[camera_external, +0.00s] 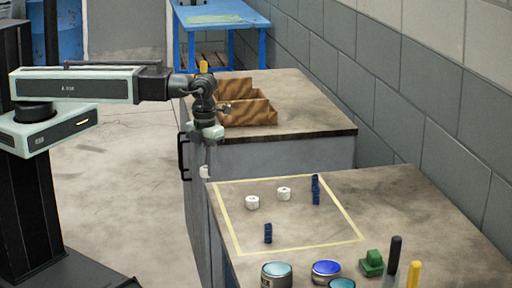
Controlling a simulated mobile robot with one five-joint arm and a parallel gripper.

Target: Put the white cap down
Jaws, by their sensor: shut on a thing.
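A white cap (204,172) hangs at the lower end of my gripper (206,163), which is shut on it. My gripper points straight down, and the cap appears just left of the near cabinet's left edge in the picture. Its exact height and distance from the worktop are hard to tell. Two more white caps, one at left (252,202) and one at right (284,193), stand apart on the near worktop inside a pale yellow taped outline (292,249). The fingertips are too small to see clearly.
Dark blue pieces stand inside the outline, at upper right (315,190) and at front (268,233). Paint tins (277,274), a green block (372,263) and dark and yellow upright items crowd the front. A brown tray (247,112) sits on the far cabinet. The outline's middle is bare.

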